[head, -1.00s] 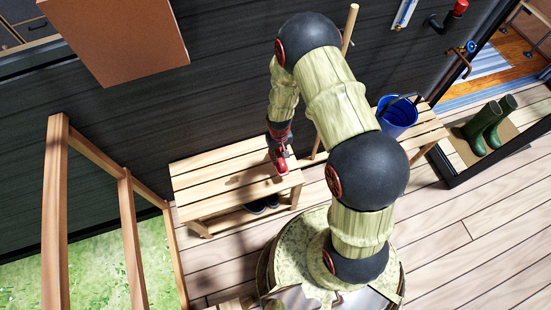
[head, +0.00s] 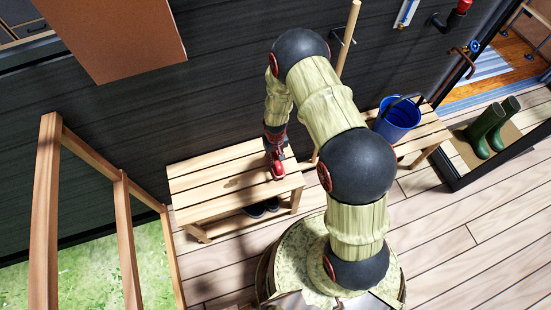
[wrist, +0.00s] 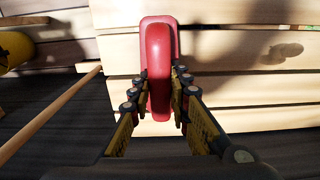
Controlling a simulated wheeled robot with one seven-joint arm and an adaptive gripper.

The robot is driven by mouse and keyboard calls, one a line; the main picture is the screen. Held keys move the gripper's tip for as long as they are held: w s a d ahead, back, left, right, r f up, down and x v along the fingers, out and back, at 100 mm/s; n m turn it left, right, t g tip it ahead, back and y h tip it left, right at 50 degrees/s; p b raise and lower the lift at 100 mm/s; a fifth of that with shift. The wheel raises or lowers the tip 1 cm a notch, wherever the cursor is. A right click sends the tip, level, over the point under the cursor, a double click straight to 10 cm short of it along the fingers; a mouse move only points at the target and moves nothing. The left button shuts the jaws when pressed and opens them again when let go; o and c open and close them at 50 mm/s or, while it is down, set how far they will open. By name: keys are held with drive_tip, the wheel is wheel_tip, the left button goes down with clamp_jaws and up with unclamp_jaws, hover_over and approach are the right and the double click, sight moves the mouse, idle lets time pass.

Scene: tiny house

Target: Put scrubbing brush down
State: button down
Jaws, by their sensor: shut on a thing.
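My gripper (wrist: 160,100) is shut on the red scrubbing brush (wrist: 158,38), with a finger on each side of its red handle in the wrist view. In the head view the red brush (head: 277,170) is at the end of my arm, over the right part of the slatted wooden bench (head: 215,186). The bench's pale slats (wrist: 230,90) lie behind the brush in the wrist view. The brush's underside is hidden, so I cannot tell whether it touches the slats.
Dark shoes (head: 262,208) sit under the bench. A blue bucket (head: 398,118) stands on a second bench at the right. A wooden pole (head: 347,40) leans between the benches. Green boots (head: 492,127) stand far right. A wooden railing (head: 48,210) is at left. The bench's left part is clear.

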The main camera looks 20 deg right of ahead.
drive_tip(key=c, duration=1.7)
unclamp_jaws()
drive_tip(key=shift+f, duration=0.1)
drive_tip(key=shift+o, duration=0.2)
wheel_tip(320, 180, up, 42)
drive_tip(key=s+t+p, duration=0.2)
drive_tip(key=t+p, duration=0.1)
drive_tip(key=p, duration=0.2)
drive_tip(key=s+r+t, duration=0.2)
drive_tip(key=s+r, duration=1.5)
drive_tip(key=s, duration=0.2)
drive_tip(key=shift+s+t, duration=0.2)
drive_tip(key=shift+t, duration=0.1)
drive_tip(key=shift+r, duration=0.1)
